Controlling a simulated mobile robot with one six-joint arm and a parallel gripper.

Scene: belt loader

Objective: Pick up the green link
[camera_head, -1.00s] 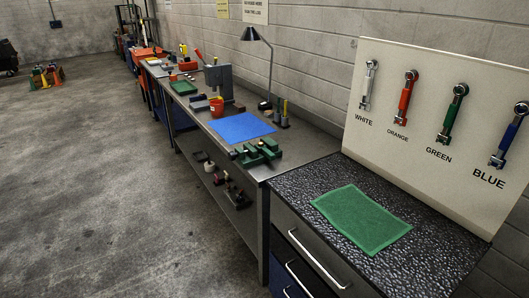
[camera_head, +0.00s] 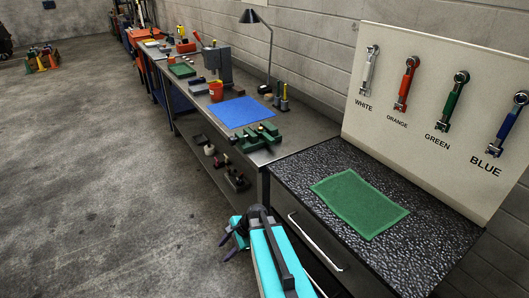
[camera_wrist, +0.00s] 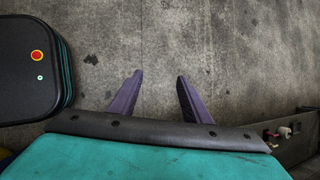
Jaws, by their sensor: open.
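The green link (camera_head: 454,101) hangs upright on the pale wall board (camera_head: 420,135) above the word GREEN, between the orange link and the blue link. My gripper (camera_wrist: 158,80) is open and empty in the wrist view, with its two purple fingers apart over bare concrete floor. In the head view my arm is at the bottom, and the gripper (camera_head: 232,240) hangs beside the front of the bench cabinet, well below and left of the green link. The green link is not in the wrist view.
White (camera_head: 370,70), orange (camera_head: 406,83) and blue (camera_head: 509,124) links hang on the same board. A green mat (camera_head: 359,203) lies on the speckled bench top (camera_head: 315,165). A longer bench with a blue mat (camera_head: 241,112), a lamp (camera_head: 268,45) and a green fixture (camera_head: 258,138) runs behind. Open floor lies left.

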